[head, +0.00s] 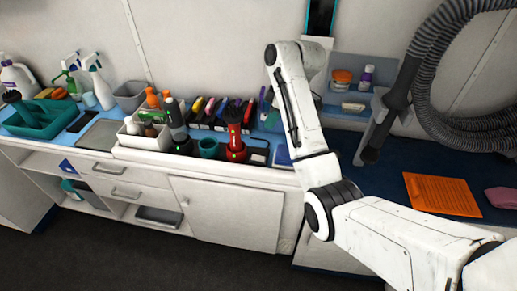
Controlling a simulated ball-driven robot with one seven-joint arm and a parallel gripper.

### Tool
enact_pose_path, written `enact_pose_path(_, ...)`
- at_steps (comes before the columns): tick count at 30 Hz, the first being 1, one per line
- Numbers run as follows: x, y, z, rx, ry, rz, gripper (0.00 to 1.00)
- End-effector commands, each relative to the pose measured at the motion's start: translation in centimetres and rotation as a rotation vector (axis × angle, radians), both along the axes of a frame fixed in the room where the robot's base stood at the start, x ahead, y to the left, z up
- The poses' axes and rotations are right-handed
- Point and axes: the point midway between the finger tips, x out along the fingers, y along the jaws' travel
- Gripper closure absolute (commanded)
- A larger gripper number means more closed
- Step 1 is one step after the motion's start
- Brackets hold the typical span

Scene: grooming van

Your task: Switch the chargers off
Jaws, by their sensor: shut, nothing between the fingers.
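Any switches on the bases are too small to tell. My white arm rises from the lower right and bends upward just right of the red clipper.
A teal cup (208,147) stands between the clippers. A white caddy (144,137) with bottles is at their left, and a row of coloured items (210,112) behind. A black hose (430,60) hangs at right. Orange (442,195) and pink items lie on the blue surface.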

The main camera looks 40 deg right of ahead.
Motion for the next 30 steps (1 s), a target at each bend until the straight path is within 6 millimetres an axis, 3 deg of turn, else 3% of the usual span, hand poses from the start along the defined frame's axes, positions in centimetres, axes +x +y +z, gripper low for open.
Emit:
enact_pose_path(10,0.9,0.8,-3.4,0.002,0.004,0.001,1.00)
enact_pose_path(24,2.9,2.4,-11.5,0.001,0.003,0.001,1.00)
enact_pose_path(30,3.1,2.5,-13.1,0.000,0.001,0.000,1.00)
